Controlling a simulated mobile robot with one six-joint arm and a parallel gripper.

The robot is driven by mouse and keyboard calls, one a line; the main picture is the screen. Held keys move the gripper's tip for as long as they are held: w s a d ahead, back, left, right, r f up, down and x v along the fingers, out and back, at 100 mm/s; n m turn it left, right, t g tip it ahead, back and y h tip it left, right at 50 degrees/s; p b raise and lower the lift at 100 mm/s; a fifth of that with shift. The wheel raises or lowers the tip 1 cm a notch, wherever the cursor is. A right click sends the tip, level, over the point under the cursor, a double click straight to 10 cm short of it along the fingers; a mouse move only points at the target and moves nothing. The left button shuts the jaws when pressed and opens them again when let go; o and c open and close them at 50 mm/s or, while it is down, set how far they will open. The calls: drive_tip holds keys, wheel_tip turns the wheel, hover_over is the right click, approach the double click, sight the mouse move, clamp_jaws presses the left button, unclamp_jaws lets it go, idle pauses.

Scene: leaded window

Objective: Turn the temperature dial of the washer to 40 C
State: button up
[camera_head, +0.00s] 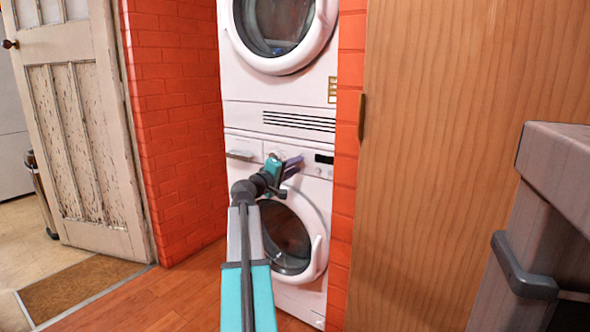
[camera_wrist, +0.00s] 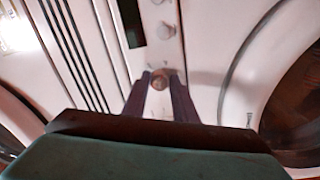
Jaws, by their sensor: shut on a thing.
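The white washer (camera_head: 313,191) stands below a second white machine, with its control panel facing me. My gripper (camera_head: 297,162) is at this panel, between the drawer and the dark display. In the wrist view, the two purple fingers of my gripper (camera_wrist: 160,78) are shut on a small round dial (camera_wrist: 159,81), one finger on each side. The dial's pointer and temperature marks are too small and dim to read. Two other knobs show on the panel, one (camera_wrist: 165,31) apart from the fingers and one at the picture's top edge. In the head view, my gripper hides the held dial.
The washer's round door (camera_head: 318,250) is below the panel, and the upper machine (camera_head: 255,98) is above. Orange brick walls (camera_head: 180,120) flank the machines closely. A wooden panel (camera_head: 450,170) stands at the right, with a grey worktop (camera_head: 560,165) nearer. Open floor (camera_head: 170,300) lies at front left.

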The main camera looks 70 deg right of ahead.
drive_tip(key=o, duration=1)
drive_tip(key=shift+o, duration=0.2)
drive_tip(key=shift+a, duration=0.15)
drive_tip(key=p+v, duration=0.4)
drive_tip(key=v, duration=0.9)
drive_tip(key=shift+a, duration=0.25)
drive_tip(key=shift+w, duration=0.15)
